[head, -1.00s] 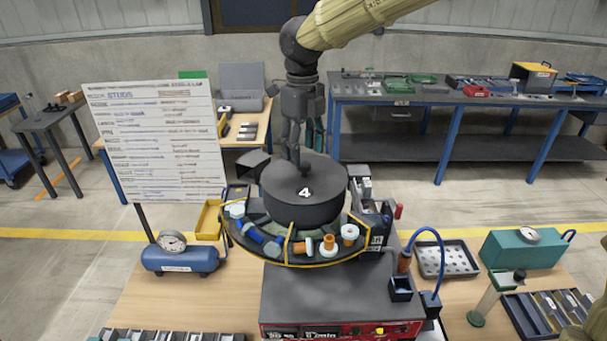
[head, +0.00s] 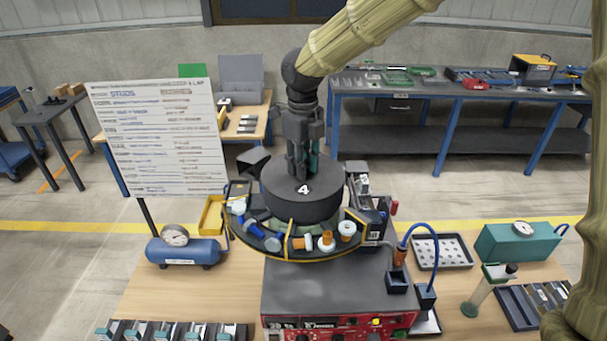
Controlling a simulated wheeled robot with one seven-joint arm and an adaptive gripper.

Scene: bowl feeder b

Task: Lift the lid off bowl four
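The dark round lid (head: 325,190) marked with a white 4 sits level over the middle of the round feeder bowl (head: 300,256). Its rim has a yellow edge, and loose parts lie around the lid. My gripper (head: 298,176) points straight down at the top centre of the lid. Its fingertips reach the lid's top near the 4. The fingers look close together and hide whatever is between them, so I cannot tell whether they grip a knob. No gap shows under the lid.
A white written board (head: 160,140) stands left of the bowl. A blue air tank with a gauge (head: 183,250) is at the left. A bent blue tube (head: 433,250), a perforated tray (head: 442,252) and a teal box (head: 517,242) are at the right.

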